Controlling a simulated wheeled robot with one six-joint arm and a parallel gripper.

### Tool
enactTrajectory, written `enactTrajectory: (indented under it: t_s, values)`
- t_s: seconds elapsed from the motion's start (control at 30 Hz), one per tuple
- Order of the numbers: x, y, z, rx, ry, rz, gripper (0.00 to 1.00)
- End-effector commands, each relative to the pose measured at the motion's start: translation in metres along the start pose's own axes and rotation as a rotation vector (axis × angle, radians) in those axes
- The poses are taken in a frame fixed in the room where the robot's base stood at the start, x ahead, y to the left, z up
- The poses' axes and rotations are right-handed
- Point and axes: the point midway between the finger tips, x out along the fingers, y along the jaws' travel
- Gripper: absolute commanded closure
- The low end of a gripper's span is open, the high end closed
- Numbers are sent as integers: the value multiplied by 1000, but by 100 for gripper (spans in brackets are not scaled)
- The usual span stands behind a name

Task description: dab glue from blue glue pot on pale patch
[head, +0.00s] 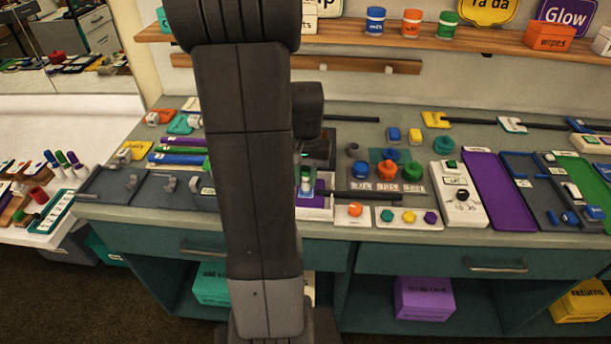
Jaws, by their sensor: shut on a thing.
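My gripper (318,155) is partly hidden behind my arm, over the counter left of the pots. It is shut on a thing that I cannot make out. I cannot pick out the pale patch for certain; my arm may cover it.
White plates with coloured knobs (408,217) lie along the front edge. A dark bar (375,196) lies behind them. Right are a white switch box (459,194) and a purple panel (499,190). Left are grey trays (112,186). A shelf (400,36) runs above.

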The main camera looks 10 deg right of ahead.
Motion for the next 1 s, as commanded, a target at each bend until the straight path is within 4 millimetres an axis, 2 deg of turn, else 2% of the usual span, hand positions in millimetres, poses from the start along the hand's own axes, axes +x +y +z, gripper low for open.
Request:
enactTrajectory:
  t_s: [0.83,1.0]
  values:
    - [-64,0,0,0,1,0,100]
    - [-71,0,0,0,0,0,100]
